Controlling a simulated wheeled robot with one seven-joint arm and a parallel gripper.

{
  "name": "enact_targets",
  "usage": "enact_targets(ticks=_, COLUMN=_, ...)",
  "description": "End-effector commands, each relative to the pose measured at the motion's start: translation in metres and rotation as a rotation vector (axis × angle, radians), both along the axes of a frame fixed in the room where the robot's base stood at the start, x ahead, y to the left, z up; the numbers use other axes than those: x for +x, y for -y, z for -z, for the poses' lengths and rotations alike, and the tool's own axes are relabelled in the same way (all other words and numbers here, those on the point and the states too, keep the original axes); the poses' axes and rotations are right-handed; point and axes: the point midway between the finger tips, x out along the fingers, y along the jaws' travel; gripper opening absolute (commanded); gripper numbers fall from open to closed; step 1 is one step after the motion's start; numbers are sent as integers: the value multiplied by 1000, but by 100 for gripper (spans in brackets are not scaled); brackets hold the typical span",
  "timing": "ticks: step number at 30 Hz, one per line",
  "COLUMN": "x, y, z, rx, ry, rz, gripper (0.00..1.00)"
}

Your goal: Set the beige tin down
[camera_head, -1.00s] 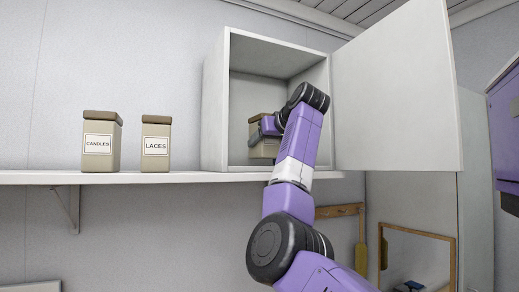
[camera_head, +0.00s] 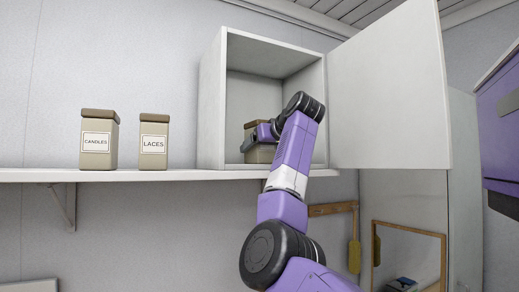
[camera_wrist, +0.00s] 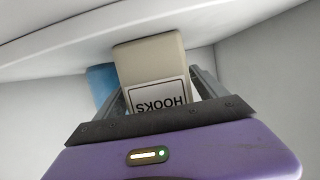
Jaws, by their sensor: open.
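The beige tin (camera_head: 262,154) is inside the open wall cabinet, low down at its floor, with a darker lid. My gripper (camera_head: 262,138) reaches in from the front and hides part of it. In the wrist view the tin (camera_wrist: 150,62) is upside down in the picture, with a white label reading HOOKS. The open fingers of my gripper (camera_wrist: 160,88) stand on either side of it. Whether they touch its sides I cannot tell.
The cabinet (camera_head: 212,110) has its door (camera_head: 390,95) swung open to the right. Two similar tins, CANDLES (camera_head: 98,155) and LACES (camera_head: 153,157), stand on the shelf (camera_head: 120,175) to the left. A blue thing (camera_wrist: 101,82) shows beside the tin in the wrist view.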

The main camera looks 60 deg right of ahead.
Motion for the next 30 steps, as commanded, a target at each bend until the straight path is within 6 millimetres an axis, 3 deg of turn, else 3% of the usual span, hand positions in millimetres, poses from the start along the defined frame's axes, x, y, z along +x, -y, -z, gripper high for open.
enact_targets(ticks=5, x=-11, y=-6, z=-4, rx=-2, ry=2, rz=2, gripper=82)
enact_targets(ticks=18, x=-80, y=-49, z=-29, rx=-3, ry=2, rz=1, gripper=82)
enact_targets(ticks=24, x=-96, y=-58, z=-37, rx=-1, ry=2, rz=1, gripper=82)
enact_targets(ticks=30, x=-98, y=-60, z=-38, rx=0, ry=0, rz=0, gripper=82)
